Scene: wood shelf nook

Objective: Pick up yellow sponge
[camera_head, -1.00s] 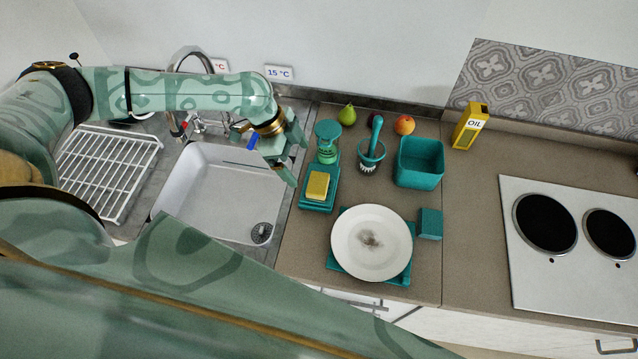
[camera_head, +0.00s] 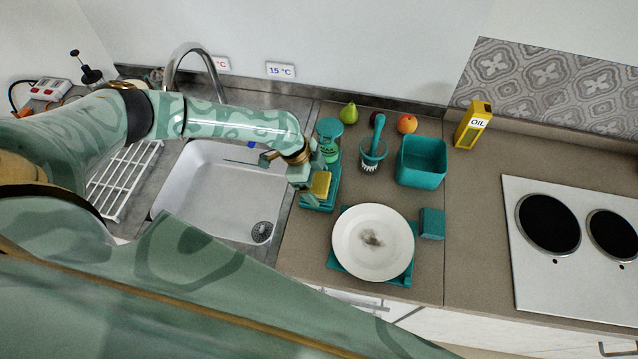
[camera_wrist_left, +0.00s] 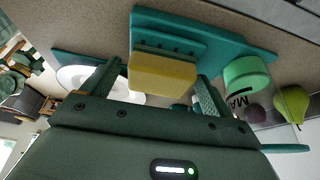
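The yellow sponge (camera_head: 320,185) rests on a teal holder (camera_head: 326,206) on the counter, right of the sink. In the left wrist view the sponge (camera_wrist_left: 163,74) lies between the two open fingers of my left gripper (camera_wrist_left: 155,88), with a gap on the right side; whether the left finger touches it I cannot tell. In the head view my left gripper (camera_head: 312,180) is at the sponge and partly covers it. My right gripper is not in view.
A white plate (camera_head: 372,243) with a dark smudge stands in front of the holder. The sink (camera_head: 210,195) is left.

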